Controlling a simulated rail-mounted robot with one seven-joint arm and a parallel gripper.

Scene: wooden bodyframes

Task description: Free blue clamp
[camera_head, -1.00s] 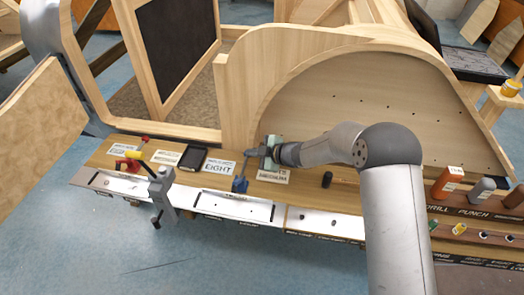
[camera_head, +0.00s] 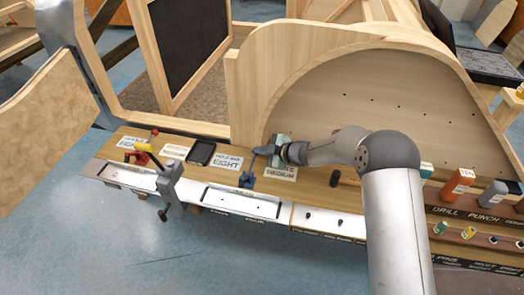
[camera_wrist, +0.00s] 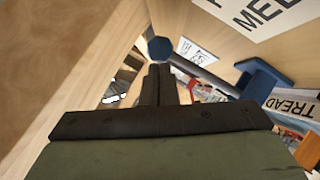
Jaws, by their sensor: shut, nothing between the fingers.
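The blue clamp (camera_head: 247,180) sits at the bench's front edge, right of the EIGHT card. Its bar slants up towards my gripper. In the wrist view its blue body (camera_wrist: 262,82) is at the right, and a grey bar leads left to a blue round end (camera_wrist: 159,48). My gripper (camera_head: 263,151) is low over the bench beside the MEDIUM card. In the wrist view its fingers (camera_wrist: 157,72) are shut and empty, their tips close to the blue end. I cannot tell whether they touch it.
A grey clamp with a yellow handle (camera_head: 168,180) stands at the left front edge. A black tray (camera_head: 201,152) and label cards lie between. A curved wooden panel (camera_head: 345,95) rises behind my gripper. A dark peg (camera_head: 335,178) and a tool rack (camera_head: 470,213) are at the right.

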